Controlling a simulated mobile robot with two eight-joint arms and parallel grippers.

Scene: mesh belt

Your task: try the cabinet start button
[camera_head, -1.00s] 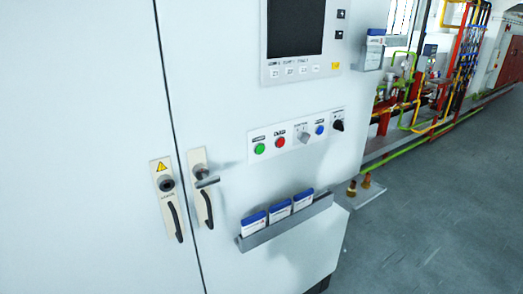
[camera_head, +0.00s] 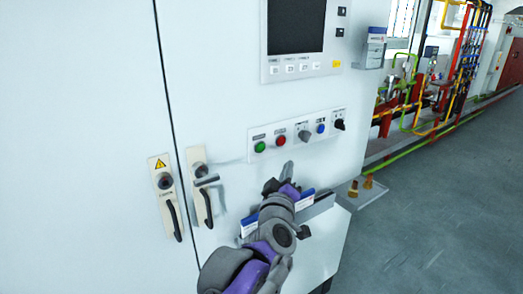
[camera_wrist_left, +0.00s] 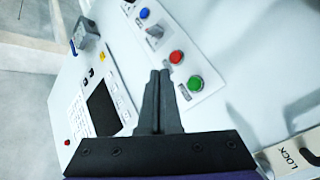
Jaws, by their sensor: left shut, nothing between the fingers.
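The green start button (camera_head: 260,147) is at the left end of a white control strip (camera_head: 252,156) on the cabinet door. It also shows in the left wrist view (camera_wrist_left: 195,84). The red button (camera_head: 281,141) sits just right of it. My left gripper (camera_head: 288,166) is shut and empty, below the strip and to the right of the green button in the head view. In the left wrist view its closed fingers (camera_wrist_left: 158,75) point toward the strip, with the red and green buttons beside their tips. I see no contact with any button. My right gripper is not in view.
A grey selector knob (camera_head: 303,136), a blue button (camera_head: 321,129) and a black switch (camera_head: 340,124) continue the strip. A dark screen (camera_head: 296,25) is above. Door handles (camera_head: 203,190) are to the left. A tray of boxes (camera_head: 322,205) is partly behind my arm.

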